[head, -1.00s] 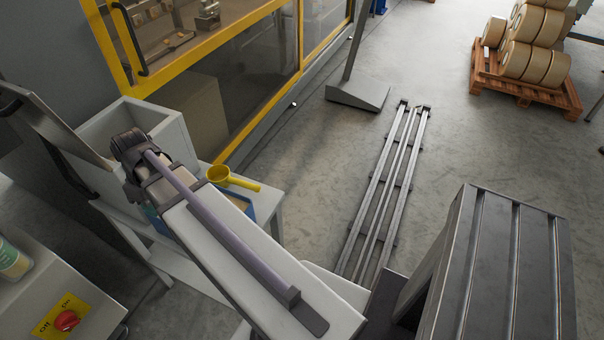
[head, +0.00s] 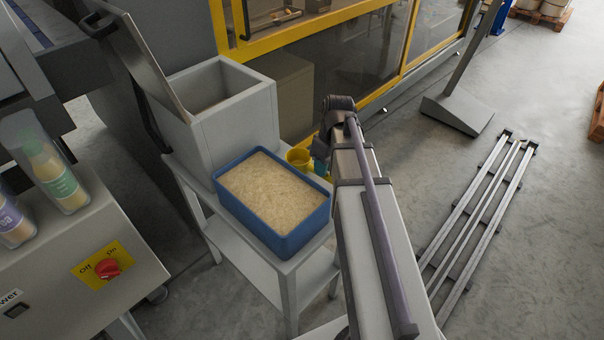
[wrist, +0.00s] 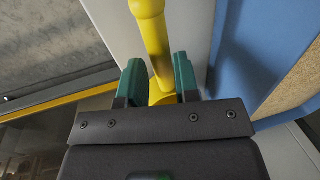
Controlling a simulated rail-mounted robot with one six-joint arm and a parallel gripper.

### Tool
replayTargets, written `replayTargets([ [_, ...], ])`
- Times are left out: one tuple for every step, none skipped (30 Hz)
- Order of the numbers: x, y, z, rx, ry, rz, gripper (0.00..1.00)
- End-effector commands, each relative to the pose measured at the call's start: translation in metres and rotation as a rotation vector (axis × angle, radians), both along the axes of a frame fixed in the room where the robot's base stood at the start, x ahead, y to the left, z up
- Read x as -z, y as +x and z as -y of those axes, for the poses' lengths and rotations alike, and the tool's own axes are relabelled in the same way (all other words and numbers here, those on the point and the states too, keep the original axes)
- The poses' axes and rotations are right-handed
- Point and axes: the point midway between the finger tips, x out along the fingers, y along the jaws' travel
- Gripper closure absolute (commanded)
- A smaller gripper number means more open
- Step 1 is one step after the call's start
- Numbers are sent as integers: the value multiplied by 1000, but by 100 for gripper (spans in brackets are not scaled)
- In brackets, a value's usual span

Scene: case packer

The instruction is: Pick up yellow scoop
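The yellow scoop (head: 299,158) is on the small white table, behind the blue tub (head: 280,243). Its cup shows beside the tub's back right corner, partly hidden behind the tub and my arm. My gripper (head: 321,167) is down at the scoop, mostly hidden by my own arm in the head view. In the wrist view, the teal fingers of my gripper (wrist: 160,72) stand on either side of the scoop's yellow handle (wrist: 153,40).
The blue tub holds pale grainy material. A white open box (head: 232,108) stands at the table's back left. A yellow-framed machine enclosure (head: 372,97) is behind. A control box with a red switch (head: 109,269) is at the left. Floor rails (head: 477,215) lie at the right.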

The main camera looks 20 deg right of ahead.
Motion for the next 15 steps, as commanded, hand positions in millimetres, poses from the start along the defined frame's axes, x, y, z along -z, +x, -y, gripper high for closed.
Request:
replayTargets([
  [7, -1, -1, 0, 0, 0, 71],
  [12, -1, -2, 0, 0, 0, 71],
  [21, -2, -3, 0, 0, 0, 71],
  [27, -2, -5, 0, 0, 0, 71],
  [34, -3, -6, 0, 0, 0, 71],
  [42, -4, -8, 0, 0, 0, 71],
  [47, -4, -8, 0, 0, 0, 71],
  [51, -4, -9, 0, 0, 0, 71],
  [53, -5, -10, 1, 0, 0, 71],
  [53, -5, -10, 1, 0, 0, 71],
  [51, -5, -10, 1, 0, 0, 71],
  [50, -5, -10, 1, 0, 0, 71],
  [49, -5, -10, 1, 0, 0, 71],
  [48, -5, -10, 1, 0, 0, 71],
  [48, -5, -10, 1, 0, 0, 71],
])
